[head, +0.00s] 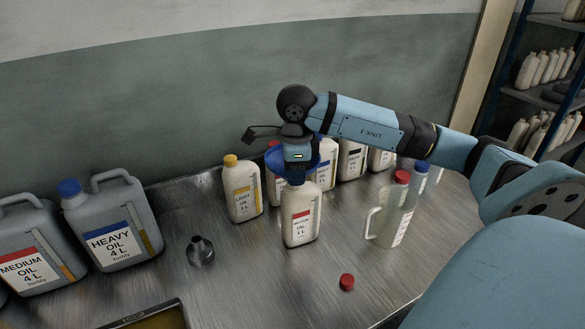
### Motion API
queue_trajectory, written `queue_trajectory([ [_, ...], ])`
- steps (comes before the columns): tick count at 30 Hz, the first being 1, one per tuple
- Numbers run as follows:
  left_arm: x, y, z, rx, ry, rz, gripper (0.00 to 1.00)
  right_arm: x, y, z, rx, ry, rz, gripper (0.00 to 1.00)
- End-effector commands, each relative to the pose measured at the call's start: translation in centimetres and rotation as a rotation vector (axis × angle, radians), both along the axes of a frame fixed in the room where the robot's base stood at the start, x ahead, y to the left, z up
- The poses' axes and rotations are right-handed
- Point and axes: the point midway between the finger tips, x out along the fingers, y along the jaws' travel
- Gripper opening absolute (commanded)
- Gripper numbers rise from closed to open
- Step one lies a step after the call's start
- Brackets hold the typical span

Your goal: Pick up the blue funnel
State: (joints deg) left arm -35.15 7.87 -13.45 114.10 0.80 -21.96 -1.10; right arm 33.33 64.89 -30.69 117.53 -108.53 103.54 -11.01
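The blue funnel (276,161) shows mostly behind my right gripper, its rim visible on both sides. It is right above the white 1 L bottle with a red label (300,228); whether its spout sits in the bottle neck is hidden. My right gripper (297,176) points down at the funnel and overlaps it in the picture. Its fingertips are too hidden to show whether they are open or closed on the funnel. My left gripper is out of view.
A yellow-capped bottle (242,190) stands left of the funnel, several bottles behind it. A clear jug (391,221) is to the right. A red cap (347,282) and dark metal funnel (201,251) lie in front. Large grey cans (112,222) stand left.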

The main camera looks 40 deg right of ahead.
Motion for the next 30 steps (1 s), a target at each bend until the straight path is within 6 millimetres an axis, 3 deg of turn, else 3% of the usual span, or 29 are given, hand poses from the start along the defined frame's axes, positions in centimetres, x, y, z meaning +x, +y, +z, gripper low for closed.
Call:
queue_trajectory([
  [4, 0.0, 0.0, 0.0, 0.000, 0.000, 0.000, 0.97, 0.0, 0.0, 0.0, 0.000, 0.000, 0.000, 0.35],
  [9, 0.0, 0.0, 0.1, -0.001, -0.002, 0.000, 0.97, 0.0, 0.0, 0.0, 0.001, -0.001, 0.000, 0.00],
  [23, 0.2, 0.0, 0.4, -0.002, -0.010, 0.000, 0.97, 0.0, 0.0, 0.1, 0.000, 0.000, 0.000, 0.00],
  [30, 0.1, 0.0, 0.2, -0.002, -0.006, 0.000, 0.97, 0.1, 0.0, 1.9, 0.001, -0.002, 0.000, 0.00],
])
